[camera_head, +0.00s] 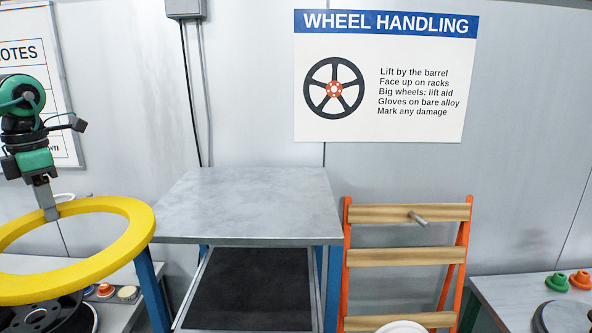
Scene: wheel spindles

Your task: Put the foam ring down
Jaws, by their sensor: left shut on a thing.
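The yellow foam ring (140,228) is large and hangs in the air at the left of the head view, its left side cut off by the picture edge. My left gripper (48,210) comes down from above and is shut on the ring's far rim. The ring looks tilted a little and overlaps the left end of the grey table in the picture; I cannot tell its exact height. My right gripper is not in view.
A bare grey tabletop (250,200) stands in the middle, with a dark mat (250,290) on a lower shelf. A black wheel (45,318) sits below the ring. An orange-framed rack (405,257) with a peg stands right. The right bench (500,295) holds small parts.

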